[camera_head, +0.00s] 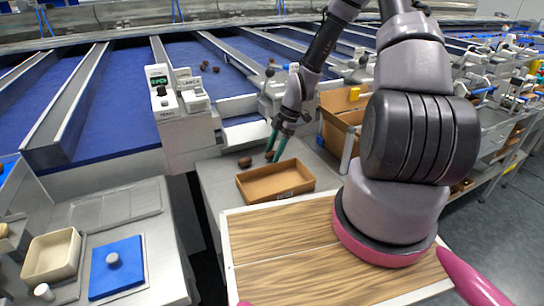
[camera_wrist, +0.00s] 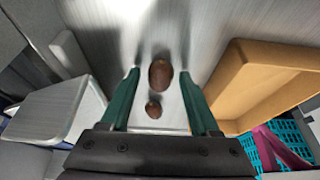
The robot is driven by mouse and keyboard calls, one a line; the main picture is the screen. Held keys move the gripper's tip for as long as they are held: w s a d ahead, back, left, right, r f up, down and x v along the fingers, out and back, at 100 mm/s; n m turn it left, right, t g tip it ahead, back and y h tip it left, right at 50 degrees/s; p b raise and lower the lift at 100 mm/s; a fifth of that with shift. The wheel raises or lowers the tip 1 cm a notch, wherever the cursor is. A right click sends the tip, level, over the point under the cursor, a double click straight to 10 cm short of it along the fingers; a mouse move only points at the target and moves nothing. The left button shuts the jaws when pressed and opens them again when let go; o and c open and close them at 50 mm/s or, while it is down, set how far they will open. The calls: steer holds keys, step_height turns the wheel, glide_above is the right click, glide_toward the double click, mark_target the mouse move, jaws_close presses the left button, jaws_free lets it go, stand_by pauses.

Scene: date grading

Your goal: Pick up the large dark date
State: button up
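The large dark date (camera_wrist: 160,74) lies on the grey metal surface. In the wrist view it appears between the tips of my open gripper (camera_wrist: 160,77), with bare surface visible on both sides. A smaller dark date (camera_wrist: 153,109) lies close to it, nearer the palm in that view. In the head view the larger date (camera_head: 245,162) is left of my gripper (camera_head: 274,152), and the smaller date (camera_head: 269,156) is right by the teal fingertips. My gripper points down at a slant and holds nothing. The height of the fingertips over the surface is hard to judge.
An empty-looking brown tray (camera_head: 303,185) sits just in front of the dates; it also shows in the wrist view (camera_wrist: 220,84). A labelled control box (camera_head: 187,127) stands to the left. Several dates (camera_head: 205,66) lie on the blue belt behind. A wooden-topped surface (camera_head: 280,240) is nearer me.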

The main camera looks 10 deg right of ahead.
steer(key=c, duration=0.4)
steer(key=shift+r, duration=0.1)
